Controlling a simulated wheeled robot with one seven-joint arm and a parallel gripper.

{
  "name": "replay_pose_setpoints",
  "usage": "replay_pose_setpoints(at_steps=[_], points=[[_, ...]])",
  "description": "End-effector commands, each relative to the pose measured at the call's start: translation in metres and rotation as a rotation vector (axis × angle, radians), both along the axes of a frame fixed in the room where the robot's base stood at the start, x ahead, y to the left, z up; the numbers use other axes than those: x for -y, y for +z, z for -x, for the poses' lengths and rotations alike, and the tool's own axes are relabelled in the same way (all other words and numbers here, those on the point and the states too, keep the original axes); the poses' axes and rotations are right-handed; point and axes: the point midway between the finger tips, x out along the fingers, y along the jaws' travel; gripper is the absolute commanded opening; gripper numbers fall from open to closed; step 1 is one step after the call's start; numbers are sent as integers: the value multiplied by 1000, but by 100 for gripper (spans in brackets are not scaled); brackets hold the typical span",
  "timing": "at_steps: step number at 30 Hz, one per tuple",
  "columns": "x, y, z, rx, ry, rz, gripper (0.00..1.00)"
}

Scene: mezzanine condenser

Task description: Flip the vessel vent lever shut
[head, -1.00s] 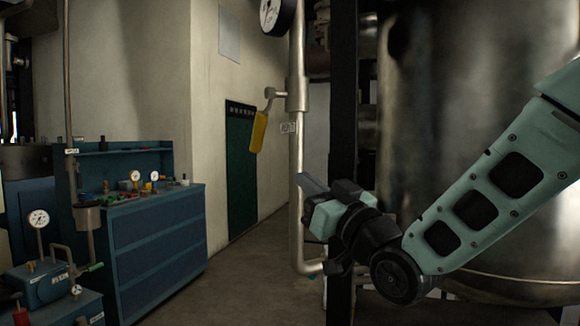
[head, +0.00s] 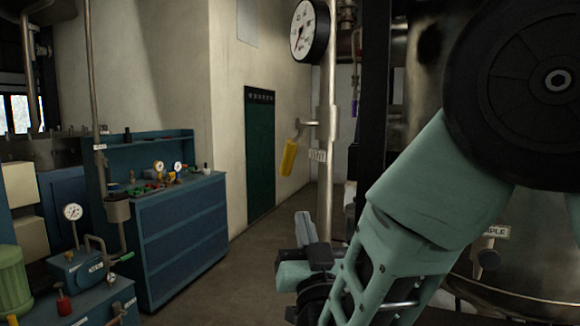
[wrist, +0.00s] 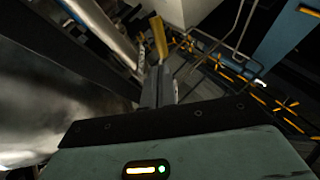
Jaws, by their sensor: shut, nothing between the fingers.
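The vent lever has a yellow handle (head: 289,158) that hangs down, slightly tilted, from a short side branch on a thin vertical pipe (head: 327,90). A small white tag (head: 317,156) is on the pipe beside it; its print is too small to read surely. In the wrist view the yellow handle (wrist: 159,36) shows just beyond my fingertips. My gripper (head: 304,226) is shut and empty, and sits below the handle in the head view, with its fingers pointing up. The fingers also show in the wrist view (wrist: 159,72). I cannot tell whether they touch the handle.
A round gauge (head: 309,30) is on the pipe above the lever. A large metal vessel (head: 490,235) stands at right, partly hidden by my arm. A blue workbench (head: 183,232) with small parts stands at left. The floor between bench and pipe is clear.

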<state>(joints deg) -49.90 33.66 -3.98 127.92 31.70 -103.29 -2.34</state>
Motion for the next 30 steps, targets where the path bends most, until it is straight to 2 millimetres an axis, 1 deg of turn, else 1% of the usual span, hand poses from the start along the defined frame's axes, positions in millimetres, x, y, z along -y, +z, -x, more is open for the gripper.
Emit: replay_pose_setpoints(at_steps=[7, 11, 14, 24, 30], points=[[0, 1, -1, 0, 0, -1, 0], [-2, 6, -9, 0, 0, -1, 0], [-4, 16, -21, 1, 0, -1, 0], [-17, 51, -80, 0, 1, 0, 0], [-22, 66, -106, 0, 1, 0, 0]])
